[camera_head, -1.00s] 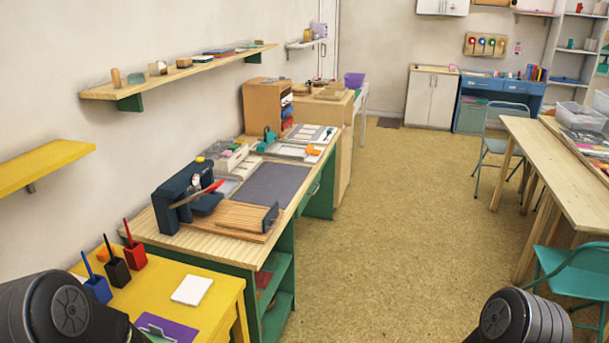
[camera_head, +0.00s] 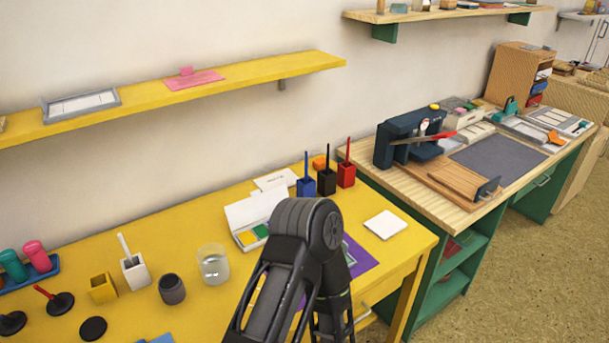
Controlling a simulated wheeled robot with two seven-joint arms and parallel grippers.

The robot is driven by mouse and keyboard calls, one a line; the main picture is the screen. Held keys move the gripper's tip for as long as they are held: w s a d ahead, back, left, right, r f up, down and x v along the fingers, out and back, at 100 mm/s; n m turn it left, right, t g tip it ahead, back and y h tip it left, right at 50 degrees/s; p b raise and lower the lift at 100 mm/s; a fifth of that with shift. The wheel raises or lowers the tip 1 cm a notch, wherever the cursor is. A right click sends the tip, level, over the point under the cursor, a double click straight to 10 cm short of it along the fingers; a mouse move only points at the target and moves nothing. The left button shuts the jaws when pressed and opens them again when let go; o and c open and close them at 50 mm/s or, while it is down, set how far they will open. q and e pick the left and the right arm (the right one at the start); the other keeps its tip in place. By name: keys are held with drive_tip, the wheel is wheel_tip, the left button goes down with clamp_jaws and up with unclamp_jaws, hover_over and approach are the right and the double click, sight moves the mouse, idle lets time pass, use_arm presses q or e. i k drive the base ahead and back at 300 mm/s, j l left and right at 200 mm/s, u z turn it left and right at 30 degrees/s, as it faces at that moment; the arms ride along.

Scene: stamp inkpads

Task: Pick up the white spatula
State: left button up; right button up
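A white stick (camera_head: 124,245), which looks like the white spatula's handle, stands tilted in a small white cube-shaped holder (camera_head: 134,272) on the yellow table, left of centre. The spatula's lower part is hidden in the holder. One of my arms rises from the bottom edge at centre, right of the spatula, and covers part of the table. Neither gripper shows in the head view.
The yellow table (camera_head: 215,315) also holds a glass (camera_head: 213,264), a yellow cube holder (camera_head: 102,288), a dark grey cup (camera_head: 172,289) and black round stamps. Blue, black and red holders (camera_head: 346,174) with sticks stand farther right. A yellow shelf (camera_head: 240,87) hangs above.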

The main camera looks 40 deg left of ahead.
sight(121, 237)
drive_tip(key=u, duration=2.55)
